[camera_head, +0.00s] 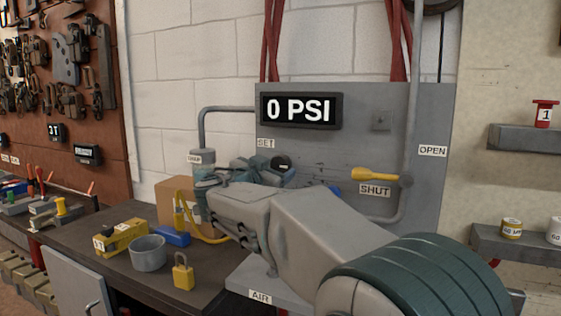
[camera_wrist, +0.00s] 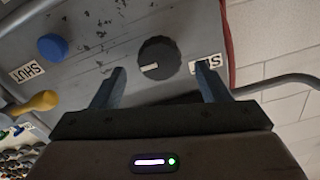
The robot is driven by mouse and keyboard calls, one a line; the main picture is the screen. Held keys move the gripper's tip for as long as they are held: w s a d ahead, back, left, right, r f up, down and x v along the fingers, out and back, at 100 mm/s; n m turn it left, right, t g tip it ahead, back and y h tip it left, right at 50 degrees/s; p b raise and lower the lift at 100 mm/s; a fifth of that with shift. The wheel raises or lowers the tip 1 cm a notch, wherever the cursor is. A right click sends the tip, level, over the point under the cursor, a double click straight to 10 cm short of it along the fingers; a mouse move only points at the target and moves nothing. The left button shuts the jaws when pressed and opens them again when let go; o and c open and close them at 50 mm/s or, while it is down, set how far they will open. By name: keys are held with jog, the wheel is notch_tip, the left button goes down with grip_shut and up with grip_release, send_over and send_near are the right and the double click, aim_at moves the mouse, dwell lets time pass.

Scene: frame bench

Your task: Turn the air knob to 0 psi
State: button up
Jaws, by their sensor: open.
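The black round air knob (camera_wrist: 159,57) with a white pointer mark is on the grey panel (camera_wrist: 100,45). In the wrist view the mark lies toward its left side. My gripper (camera_wrist: 159,68) is open, one finger to each side of the knob in the picture, with visible gaps. I cannot tell how far the fingertips are from the panel. In the head view the knob (camera_head: 281,163) shows partly behind my gripper (camera_head: 262,170). The display (camera_head: 298,110) reads "0 PSI". The SET label (camera_wrist: 208,62) is partly hidden by the right finger.
A yellow lever (camera_head: 375,174) points left by the SHUT label (camera_head: 375,190); an OPEN label (camera_head: 433,151) is higher right. A blue button (camera_wrist: 52,47) is on the panel. A grey cup (camera_head: 148,254), yellow padlock (camera_head: 183,272) and cardboard box (camera_head: 172,203) stand on the bench.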

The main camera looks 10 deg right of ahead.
aim_at(279, 165)
jog(key=shift+p+x, duration=0.35)
jog(key=shift+x, duration=1.85)
jog(key=shift+c, duration=0.3)
jog(key=c, duration=0.9)
jog(key=shift+f+b, duration=0.1)
jog(key=shift+b, duration=0.25)
